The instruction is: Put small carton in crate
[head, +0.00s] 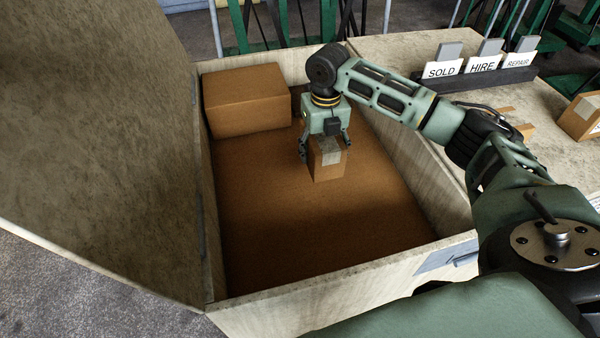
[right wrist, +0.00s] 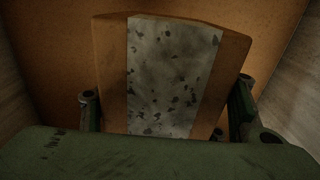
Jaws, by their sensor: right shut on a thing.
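The small carton (head: 327,164) is a brown box with a pale tape strip on its top. It is inside the large open crate (head: 345,287), right of the crate's middle toward the back. My right gripper (head: 325,147) points down and is shut on the carton from both sides. In the right wrist view the carton (right wrist: 112,70) fills the middle, with a finger on either side. I cannot tell whether the carton's base touches the crate floor. My left gripper is not in view.
A larger brown box (head: 246,100) sits in the crate's back left corner. The crate's lid (head: 95,130) stands open at left. A bench at right holds SOLD, HIRE and REPAIR cards (head: 480,65) and another carton (head: 580,116). The crate floor's front is clear.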

